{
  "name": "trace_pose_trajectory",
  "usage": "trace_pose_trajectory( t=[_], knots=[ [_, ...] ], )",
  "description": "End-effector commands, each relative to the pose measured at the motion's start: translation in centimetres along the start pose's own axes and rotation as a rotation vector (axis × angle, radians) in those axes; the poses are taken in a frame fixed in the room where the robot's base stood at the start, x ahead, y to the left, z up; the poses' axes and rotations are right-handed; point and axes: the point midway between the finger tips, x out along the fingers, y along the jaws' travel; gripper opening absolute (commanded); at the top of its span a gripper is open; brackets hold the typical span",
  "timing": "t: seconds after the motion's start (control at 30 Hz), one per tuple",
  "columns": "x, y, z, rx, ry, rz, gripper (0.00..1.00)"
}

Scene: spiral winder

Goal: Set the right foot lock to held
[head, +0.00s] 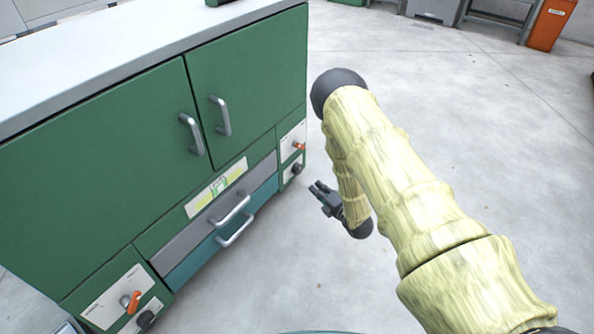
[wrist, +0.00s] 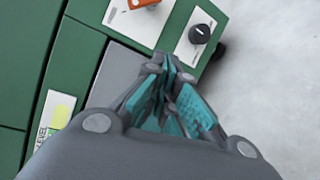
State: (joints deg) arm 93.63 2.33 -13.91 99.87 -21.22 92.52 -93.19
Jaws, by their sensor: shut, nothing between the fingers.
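The right control panel is at the lower right corner of the green cabinet front. It carries an orange lever (head: 299,146) above a black knob (head: 296,168), each on a white plate. The labels are too small to read, so I cannot tell which is the right foot lock. In the wrist view the black knob (wrist: 200,33) is just beyond and right of the fingertips, and the orange lever (wrist: 142,3) is cut by the top edge. My gripper (head: 318,190) is shut and empty, low in front of the panel, apparently apart from the knob.
The green cabinet (head: 90,165) has two doors with grey handles. A grey drawer (head: 210,225) and a teal drawer (head: 195,260) with protruding handles lie left of the panel. A matching lever (head: 130,300) is at the lower left. The floor (head: 320,275) to the right is clear.

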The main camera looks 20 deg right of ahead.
Motion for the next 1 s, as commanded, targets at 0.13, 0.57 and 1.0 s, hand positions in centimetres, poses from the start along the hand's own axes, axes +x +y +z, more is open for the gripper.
trace_pose_trajectory(
  t=[0.13, 0.57, 1.0],
  knots=[
    [2.7, -2.1, 0.1, -0.19, 0.021, 0.133, 0.0],
    [5.7, -2.2, 0.5, -0.51, 0.022, 0.366, 0.0],
    [5.9, -2.0, 0.5, -0.52, 0.021, 0.373, 0.0]
  ],
)
